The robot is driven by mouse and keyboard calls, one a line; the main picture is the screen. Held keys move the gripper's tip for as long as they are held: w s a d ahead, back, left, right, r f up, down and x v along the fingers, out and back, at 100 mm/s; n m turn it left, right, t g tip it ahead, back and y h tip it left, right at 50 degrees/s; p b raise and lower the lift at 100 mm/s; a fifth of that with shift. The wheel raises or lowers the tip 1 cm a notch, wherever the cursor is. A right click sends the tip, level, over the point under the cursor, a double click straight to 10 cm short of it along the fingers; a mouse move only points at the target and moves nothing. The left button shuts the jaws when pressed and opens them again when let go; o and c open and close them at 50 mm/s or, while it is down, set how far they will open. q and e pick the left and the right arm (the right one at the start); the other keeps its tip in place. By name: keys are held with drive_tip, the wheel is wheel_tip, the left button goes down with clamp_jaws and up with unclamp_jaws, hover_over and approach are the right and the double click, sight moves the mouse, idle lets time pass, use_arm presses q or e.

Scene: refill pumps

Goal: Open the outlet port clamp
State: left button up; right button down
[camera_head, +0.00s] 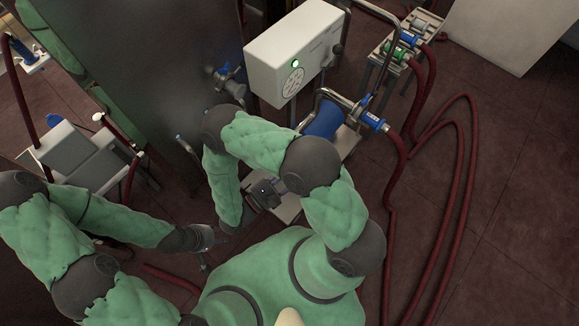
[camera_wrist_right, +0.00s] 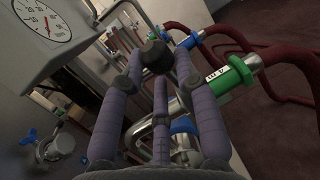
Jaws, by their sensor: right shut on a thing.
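In the right wrist view my right gripper (camera_wrist_right: 157,76) is shut on a black knob (camera_wrist_right: 155,56), held at its fingertips. A metal pipe behind the fingers leads to a green fitting (camera_wrist_right: 238,73) with a white label and a red hose. A blue wing-shaped handle (camera_wrist_right: 183,125) shows behind the fingers. I cannot tell which part is the outlet port clamp. In the head view my right arm hides this pump and most of the right gripper. My left gripper (camera_head: 204,238) is low at the left, apart from the pump; its fingers are too small to judge.
A white control box (camera_head: 293,50) with a green light and gauge stands beyond my right arm. A blue pump (camera_head: 324,119) stands beside it. Red hoses (camera_head: 462,180) run over the floor at right. A grey cart (camera_head: 85,155) stands at left. The floor at far right is clear.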

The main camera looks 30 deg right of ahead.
idle(0.3)
drive_tip(key=c, duration=0.9)
unclamp_jaws()
wheel_tip(320, 180, up, 10)
